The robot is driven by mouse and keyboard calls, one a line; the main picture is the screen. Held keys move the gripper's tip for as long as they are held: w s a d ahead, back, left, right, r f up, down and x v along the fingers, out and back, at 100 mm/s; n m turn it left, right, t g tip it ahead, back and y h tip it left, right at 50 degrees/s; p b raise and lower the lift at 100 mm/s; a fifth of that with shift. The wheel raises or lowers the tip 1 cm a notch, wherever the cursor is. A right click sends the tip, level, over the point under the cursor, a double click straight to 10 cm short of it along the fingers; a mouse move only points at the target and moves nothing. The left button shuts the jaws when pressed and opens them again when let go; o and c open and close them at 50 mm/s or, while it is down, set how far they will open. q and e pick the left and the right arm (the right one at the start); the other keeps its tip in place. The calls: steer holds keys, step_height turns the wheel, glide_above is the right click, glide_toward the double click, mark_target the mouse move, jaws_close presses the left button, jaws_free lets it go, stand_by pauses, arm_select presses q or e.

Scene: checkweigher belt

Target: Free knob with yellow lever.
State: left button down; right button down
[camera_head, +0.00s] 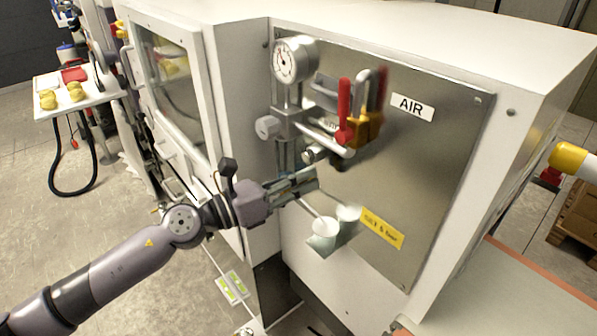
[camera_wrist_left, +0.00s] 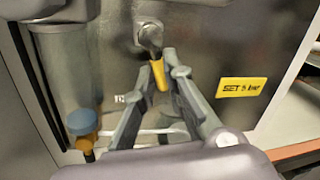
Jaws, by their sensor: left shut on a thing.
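The yellow lever (camera_wrist_left: 159,76) hangs down from a metal fitting (camera_wrist_left: 149,34) on the steel panel in the left wrist view. My left gripper (camera_wrist_left: 157,68) has its fingertips on either side of the lever and is shut on it. In the head view, my left gripper (camera_head: 312,180) is at the panel, below the gauge and the pipework. The small metal fitting (camera_head: 315,154) shows just above its fingertips there; the yellow lever is hidden or too small to tell. My right gripper is not in view.
A pressure gauge (camera_head: 295,60), a red lever (camera_head: 345,112) and a yellow padlock (camera_head: 368,127) are above my left gripper. White cups (camera_head: 326,228) sit just below it. A clear-looking bowl with a blue cap (camera_wrist_left: 82,122) stands left of it. The panel's right side is mostly bare.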

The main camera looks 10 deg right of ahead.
arm_select(q)
steer(key=n+p, duration=0.1)
steer(key=n, duration=0.2)
steer(key=s+r+n+p, duration=0.1)
steer(key=n, duration=0.1)
steer(key=shift+s+d+t+p, duration=0.1)
steer(key=shift+d+t+p, duration=0.25)
steer(key=shift+d+t, duration=0.05)
steer(key=shift+s+d+r+n+t+p, duration=0.1)
steer(key=shift+s+r+n+t+p, duration=0.15)
steer(key=shift+n+p, duration=0.55)
steer(key=shift+s+d+n+t+p, duration=0.1)
steer(key=shift+n+t+p, duration=0.25)
steer(key=shift+n, duration=0.95)
steer(key=c, duration=1.7)
jaws_free()
steer(key=shift+o, duration=0.2)
steer(key=v, duration=1.2)
steer(key=shift+f, duration=0.1)
